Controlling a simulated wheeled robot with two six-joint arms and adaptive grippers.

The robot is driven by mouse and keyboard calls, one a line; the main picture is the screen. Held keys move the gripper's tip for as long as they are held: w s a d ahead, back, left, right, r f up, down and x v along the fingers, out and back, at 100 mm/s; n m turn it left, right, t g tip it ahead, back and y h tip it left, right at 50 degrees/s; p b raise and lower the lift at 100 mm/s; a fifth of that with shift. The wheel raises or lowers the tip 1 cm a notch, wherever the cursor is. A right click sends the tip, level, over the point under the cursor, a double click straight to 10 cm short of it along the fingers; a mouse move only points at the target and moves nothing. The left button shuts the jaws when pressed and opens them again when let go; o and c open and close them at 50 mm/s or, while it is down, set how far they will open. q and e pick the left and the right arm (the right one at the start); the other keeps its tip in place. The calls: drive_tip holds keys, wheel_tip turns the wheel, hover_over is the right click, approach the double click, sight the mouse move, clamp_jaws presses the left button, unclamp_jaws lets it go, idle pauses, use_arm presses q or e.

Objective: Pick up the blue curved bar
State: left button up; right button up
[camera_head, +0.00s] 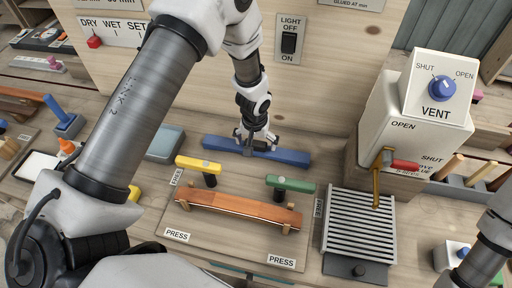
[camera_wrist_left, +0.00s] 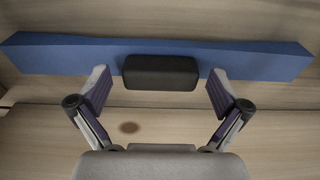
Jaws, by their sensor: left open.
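The blue curved bar (camera_head: 285,156) lies along the foot of the wooden panel in the head view. A dark block-shaped grip stands at its middle. In the left wrist view the blue bar (camera_wrist_left: 60,57) runs across the top, with the dark grip (camera_wrist_left: 160,72) near the centre. My left gripper (camera_head: 257,145) is over the middle of the bar. In the wrist view its open fingers (camera_wrist_left: 159,88) stand on either side of the dark grip, with gaps visible on both sides. My right gripper is out of view; only part of that arm shows at the right edge.
A yellow-handled clamp (camera_head: 198,164) and a green-handled clamp (camera_head: 290,184) stand in front of the bar, near a curved wooden strip (camera_head: 238,206). A slatted metal rack (camera_head: 357,232) and a white vent box (camera_head: 396,122) are to the right. A light switch (camera_head: 289,43) is on the panel.

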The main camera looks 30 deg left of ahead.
use_arm(q)
drive_tip(key=shift+s+r, duration=0.1)
drive_tip(key=shift+s, duration=0.05)
drive_tip(key=c, duration=1.4)
drive_tip(key=shift+o, duration=0.2)
